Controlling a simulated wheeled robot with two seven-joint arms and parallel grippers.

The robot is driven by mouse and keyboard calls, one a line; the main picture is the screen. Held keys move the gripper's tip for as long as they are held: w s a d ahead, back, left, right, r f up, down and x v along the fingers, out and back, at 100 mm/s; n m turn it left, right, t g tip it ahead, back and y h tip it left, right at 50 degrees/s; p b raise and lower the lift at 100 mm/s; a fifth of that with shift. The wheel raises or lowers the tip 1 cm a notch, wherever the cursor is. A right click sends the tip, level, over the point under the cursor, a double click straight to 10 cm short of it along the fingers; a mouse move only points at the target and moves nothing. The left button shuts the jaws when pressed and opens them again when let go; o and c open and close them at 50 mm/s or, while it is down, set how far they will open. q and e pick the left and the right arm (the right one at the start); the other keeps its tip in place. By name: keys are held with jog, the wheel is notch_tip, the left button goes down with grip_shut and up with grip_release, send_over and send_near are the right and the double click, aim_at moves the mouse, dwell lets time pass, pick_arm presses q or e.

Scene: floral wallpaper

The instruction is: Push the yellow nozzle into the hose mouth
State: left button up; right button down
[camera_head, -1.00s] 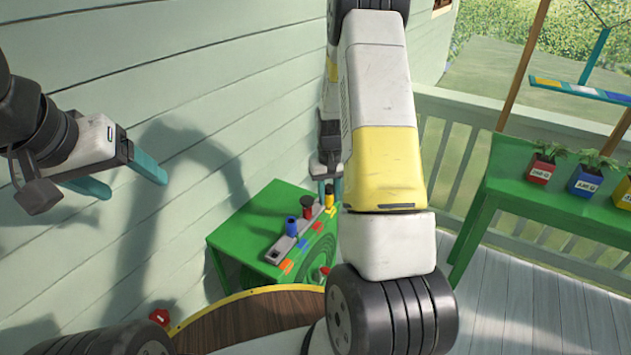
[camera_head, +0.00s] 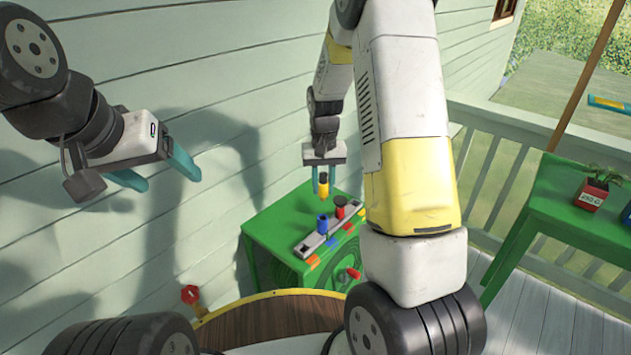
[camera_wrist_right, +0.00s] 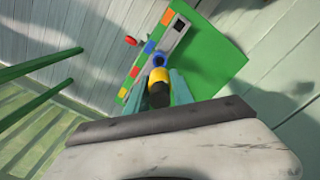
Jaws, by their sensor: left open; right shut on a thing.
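The blue nozzle (camera_head: 322,224) and red nozzle (camera_head: 340,208) stand in the grey rack (camera_head: 309,243) on the cabinet top. My left gripper (camera_head: 160,172) is open and empty at the left, by the wall. I cannot clearly make out the hose mouth.
The green cabinet (camera_head: 270,222) stands against the pale plank wall, with coloured tags along the rack. A red knob (camera_head: 353,272) sticks out at its front. Another red part (camera_head: 190,293) is at the lower left. A green table (camera_head: 545,205) with potted plants is at the right.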

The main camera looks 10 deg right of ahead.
aim_at(323, 200)
dwell(0.3)
jog(key=shift+f, duration=2.9)
jog(key=shift+f, duration=1.3)
jog(key=c, duration=1)
grip_release()
jog(key=shift+c, duration=0.2)
jog(key=shift+r, duration=0.1)
notch_tip(323, 200, up, 8)
jog(key=shift+f, duration=0.2)
